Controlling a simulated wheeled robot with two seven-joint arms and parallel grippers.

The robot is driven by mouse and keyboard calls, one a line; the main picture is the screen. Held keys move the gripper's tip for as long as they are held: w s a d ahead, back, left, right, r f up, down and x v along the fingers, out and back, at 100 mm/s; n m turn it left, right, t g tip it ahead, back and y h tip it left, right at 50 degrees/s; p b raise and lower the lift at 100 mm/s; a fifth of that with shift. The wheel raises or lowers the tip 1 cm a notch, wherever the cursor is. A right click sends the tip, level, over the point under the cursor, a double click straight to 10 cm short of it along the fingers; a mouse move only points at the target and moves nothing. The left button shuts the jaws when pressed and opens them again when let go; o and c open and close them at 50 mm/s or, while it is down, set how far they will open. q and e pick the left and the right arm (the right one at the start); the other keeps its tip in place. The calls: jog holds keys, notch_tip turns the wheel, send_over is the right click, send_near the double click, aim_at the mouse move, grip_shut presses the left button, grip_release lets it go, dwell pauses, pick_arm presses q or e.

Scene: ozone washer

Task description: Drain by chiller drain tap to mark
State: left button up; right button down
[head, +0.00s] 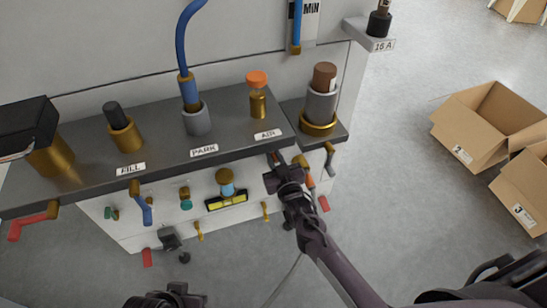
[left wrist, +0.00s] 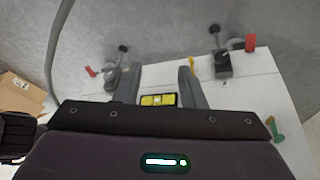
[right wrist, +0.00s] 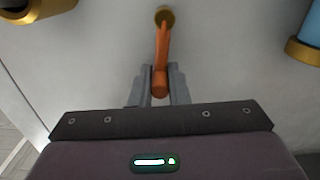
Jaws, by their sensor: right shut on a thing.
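My right gripper (head: 287,178) is at the front of the white cabinet, below the right end of the dark shelf. In the right wrist view its fingers are shut on an orange tap lever (right wrist: 161,58), which hangs from a brass pivot (right wrist: 165,16) on the white panel. In the head view the arm hides most of this lever. My left gripper (head: 167,298) is at the lower edge of the head view; its fingers (left wrist: 158,90) stand apart and empty. I cannot tell which tap is the chiller's, and no drain mark is readable.
A grey cylinder with a brown top (head: 321,95) stands in a brass ring at the shelf's right end. A yellow level (head: 227,201) and a blue bulb (head: 227,188) are on the cabinet front. Cardboard boxes (head: 487,122) stand on the floor at right. Other taps line the front.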

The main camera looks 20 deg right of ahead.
pick_arm(q)
jog(key=shift+s+a+r+g+y+p, duration=0.1)
jog(key=shift+s+a+g+y+p, duration=0.1)
jog(key=shift+a+g+p, duration=0.3)
jog(key=shift+s+a+r+g+y+p, duration=0.1)
jog(key=shift+s+a+g+y+p, duration=0.2)
jog(key=shift+a, duration=0.35)
pick_arm(e)
jog(key=shift+d+f+m, duration=0.35)
jog(key=shift+d+m, duration=0.3)
jog(key=shift+m, duration=0.8)
jog(key=shift+d+f+m, duration=0.3)
jog(key=shift+d+m, duration=0.3)
jog(key=shift+m, duration=0.9)
jog(key=shift+d+f+m, duration=0.35)
jog(key=shift+d+m, duration=0.3)
jog(key=shift+m, duration=0.8)
pick_arm(q)
jog(key=shift+w, duration=0.1)
jog(key=shift+r, duration=0.1)
pick_arm(e)
jog(key=c, duration=1.4)
grip_release()
